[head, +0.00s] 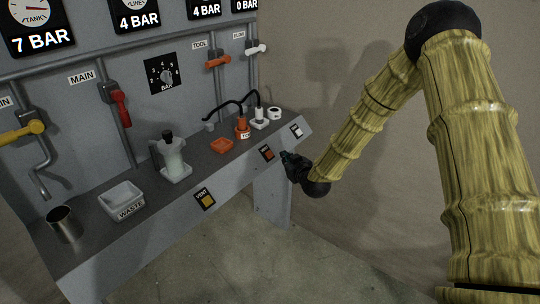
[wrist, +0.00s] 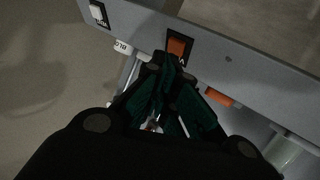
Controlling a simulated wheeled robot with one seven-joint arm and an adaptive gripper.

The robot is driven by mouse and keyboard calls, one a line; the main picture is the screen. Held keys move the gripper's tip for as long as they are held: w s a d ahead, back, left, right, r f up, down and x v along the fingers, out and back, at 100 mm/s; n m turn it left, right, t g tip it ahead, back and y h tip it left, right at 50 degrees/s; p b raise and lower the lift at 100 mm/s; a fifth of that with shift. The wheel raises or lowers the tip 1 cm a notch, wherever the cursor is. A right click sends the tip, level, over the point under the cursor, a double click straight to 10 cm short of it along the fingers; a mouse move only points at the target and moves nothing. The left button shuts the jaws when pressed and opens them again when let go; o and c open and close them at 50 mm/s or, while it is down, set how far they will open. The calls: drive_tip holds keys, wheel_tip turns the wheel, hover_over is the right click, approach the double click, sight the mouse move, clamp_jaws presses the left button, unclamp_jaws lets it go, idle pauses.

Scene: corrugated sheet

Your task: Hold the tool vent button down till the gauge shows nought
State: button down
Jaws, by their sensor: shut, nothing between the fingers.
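The orange tool vent button (head: 266,153) sits in a dark plate on the bench's sloping front face. It also shows in the wrist view (wrist: 179,46), just beyond the fingertips. My gripper (head: 286,157) is shut and empty, to the right of the button in the head view, with a small gap seen there. In the wrist view my gripper (wrist: 172,70) points at the lower part of the button's plate; I cannot tell contact. The third gauge's readout (head: 205,10) shows 4 BAR; its dial is cut off at the top.
A yellow vent button (head: 206,200) and a white button (head: 296,131) flank the orange one. The orange tool valve handle (head: 218,62) is on the wall. Floor in front is clear.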

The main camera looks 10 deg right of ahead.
sight(270, 154)
drive_tip(key=w+d+r+t, duration=0.1)
drive_tip(key=w+r, duration=0.2)
drive_tip(key=r, duration=0.2)
drive_tip(key=shift+w+d+r, duration=0.15)
drive_tip(key=shift+d+r, duration=0.15)
drive_tip(key=shift+d, duration=0.05)
drive_tip(key=w+a+f+b, duration=0.3)
drive_tip(key=w+f+b, duration=0.1)
drive_tip(key=w+f, duration=0.1)
drive_tip(key=shift+a+f, duration=0.4)
drive_tip(key=shift+f, duration=0.25)
drive_tip(key=shift+b, duration=0.3)
idle(0.9)
drive_tip(key=shift+w+a+f, duration=0.15)
drive_tip(key=shift+a+f, duration=0.1)
